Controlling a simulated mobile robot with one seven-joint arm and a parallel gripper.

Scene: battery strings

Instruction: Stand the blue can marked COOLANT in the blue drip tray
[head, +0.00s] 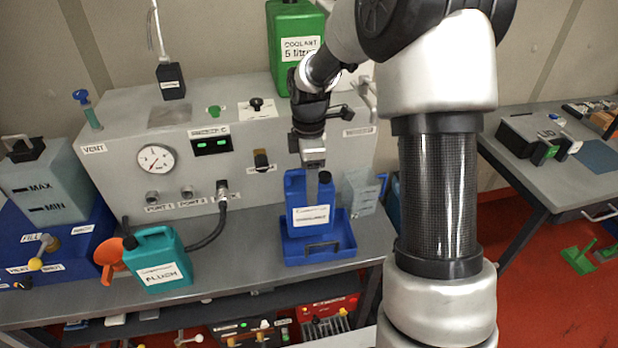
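A blue can (308,204) with a white label stands upright at the blue drip tray (320,252) on the grey bench. The label's small print is too blurred to read surely. The can's base is hidden behind the tray's front wall, so I cannot tell whether it rests on the tray floor. My gripper (313,162) points down right at the top of the can, by its handle and cap. The fingertips are too small to show whether they are closed on the handle.
A teal can (158,262) and an orange funnel (112,258) stand to the left. A grey panel box (240,155) with a gauge and a hose lies behind. A green can (296,45) marked COOLANT 5 litres sits on it. A clear jug (360,195) is close right of the tray.

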